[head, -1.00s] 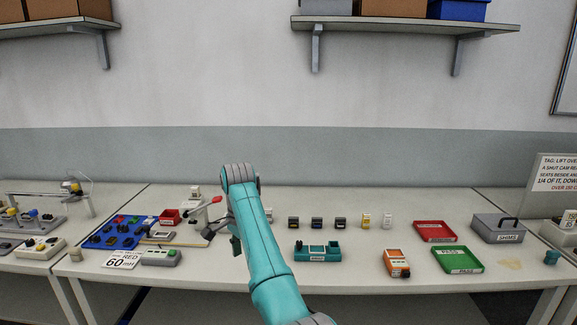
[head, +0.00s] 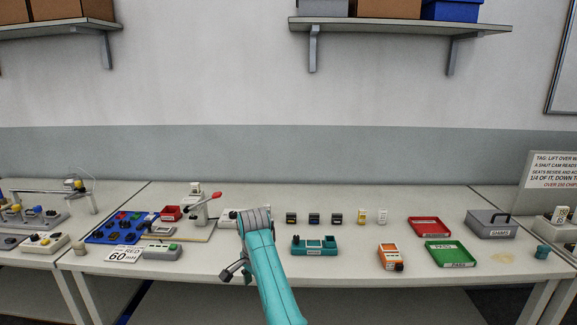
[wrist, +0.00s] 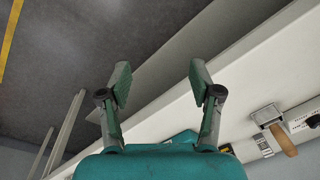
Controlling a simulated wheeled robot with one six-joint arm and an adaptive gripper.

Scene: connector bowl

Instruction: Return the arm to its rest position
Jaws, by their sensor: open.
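My teal arm reaches up from the bottom middle of the head view. My gripper (head: 236,270) shows dark at the arm's left side, in front of the bench's front edge. In the wrist view my gripper (wrist: 160,85) has its two fingers spread wide with nothing between them. Past the fingers are the grey floor (wrist: 90,40) and the pale bench edge (wrist: 225,65).
The bench (head: 350,270) holds a blue mat (head: 112,230) of connectors, a press with a red lever (head: 205,205), a teal fixture (head: 314,245), an orange device (head: 391,257), a red tray (head: 430,228), a green tray (head: 450,254) and a grey SHIMS box (head: 490,223).

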